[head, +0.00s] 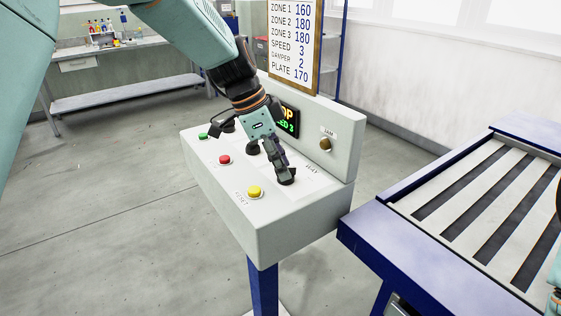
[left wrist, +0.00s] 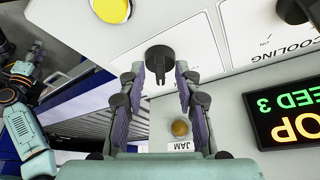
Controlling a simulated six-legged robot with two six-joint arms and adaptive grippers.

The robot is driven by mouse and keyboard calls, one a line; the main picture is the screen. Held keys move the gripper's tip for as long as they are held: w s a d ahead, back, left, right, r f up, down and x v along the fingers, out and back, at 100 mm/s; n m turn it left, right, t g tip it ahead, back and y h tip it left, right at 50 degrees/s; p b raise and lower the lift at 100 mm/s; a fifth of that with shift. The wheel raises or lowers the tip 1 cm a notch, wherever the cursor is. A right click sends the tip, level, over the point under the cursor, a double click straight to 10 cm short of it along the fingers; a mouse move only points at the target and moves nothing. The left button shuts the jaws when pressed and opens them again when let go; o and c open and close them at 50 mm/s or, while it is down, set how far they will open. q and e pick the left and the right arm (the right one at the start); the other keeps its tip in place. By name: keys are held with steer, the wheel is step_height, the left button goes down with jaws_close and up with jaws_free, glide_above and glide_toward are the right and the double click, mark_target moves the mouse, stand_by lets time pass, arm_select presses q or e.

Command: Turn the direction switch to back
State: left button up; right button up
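The direction switch, taken to be the black rotary knob (left wrist: 160,60), sits on a white plate on the sloped panel; its label is mostly hidden. It also shows in the head view (head: 287,178), partly behind my left gripper (head: 283,172). In the left wrist view the knob's grip bar points toward my left gripper (left wrist: 160,78). The two fingers are open, one on each side of the bar, with gaps between.
A lit display (left wrist: 290,115) stands beside the JAM knob. A blue-framed slatted bed (head: 470,200) is at right.

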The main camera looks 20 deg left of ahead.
arm_select(q)
steer(key=v, duration=1.2)
